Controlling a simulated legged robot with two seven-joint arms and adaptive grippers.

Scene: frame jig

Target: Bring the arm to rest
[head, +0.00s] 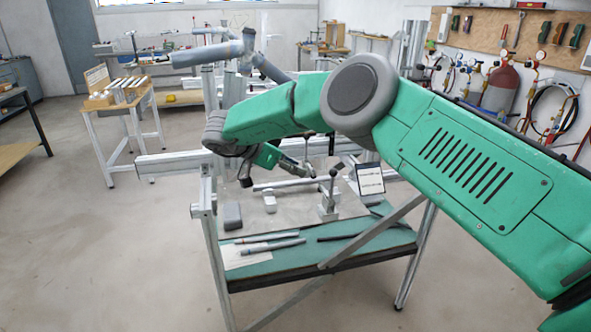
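My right arm (465,160) is green with a round grey joint cover. It comes in from the right and reaches across above the work table (380,242). Its wrist (215,132) is bent, and my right gripper (270,168) hangs over the back left part of the jig plate. The gripper is small and mixes with the parts behind it, so its finger opening and any contact are unclear. I see nothing clearly held. My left arm and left gripper are not in view.
On the table stand a clamp (328,200), a grey block (232,215), a small light block (270,203) and a framed sheet (370,180). Rods (272,246) lie at the front. A side bench (140,104) stands at the left. The floor (90,250) at left is clear.

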